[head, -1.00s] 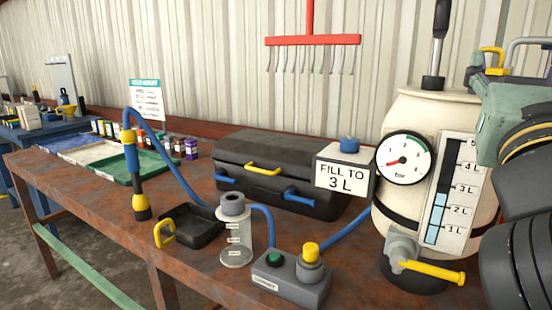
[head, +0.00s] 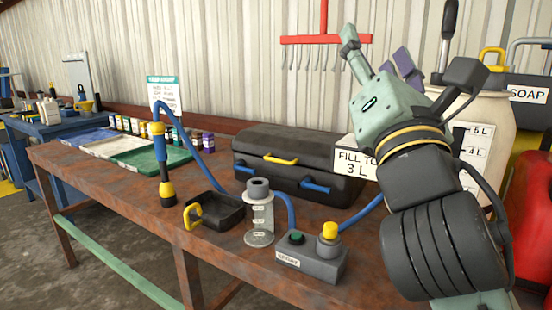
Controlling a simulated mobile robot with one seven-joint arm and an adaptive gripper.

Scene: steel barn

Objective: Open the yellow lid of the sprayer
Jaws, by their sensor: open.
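The sprayer is a cream tank (head: 497,112) at the right of the head view, with a black pump handle (head: 449,30) rising from its top. Its gauge and most of its front are hidden behind my arm; part of the litre scale (head: 474,140) shows. A yellow loop (head: 491,54) shows at the tank's upper right; I cannot tell whether it belongs to the lid. My gripper (head: 405,60) is open and seems empty, pointing up and away in front of the tank's left side. I see no contact with the sprayer, though overlap hides part of it.
A black case (head: 270,150), a "FILL TO 3 L" sign (head: 356,163), a measuring cylinder (head: 259,220), a control box (head: 310,257), a black tray (head: 215,208) and a spray lance (head: 161,165) crowd the rusty bench (head: 120,195). A SOAP container (head: 530,95) and red object (head: 532,200) stand at right.

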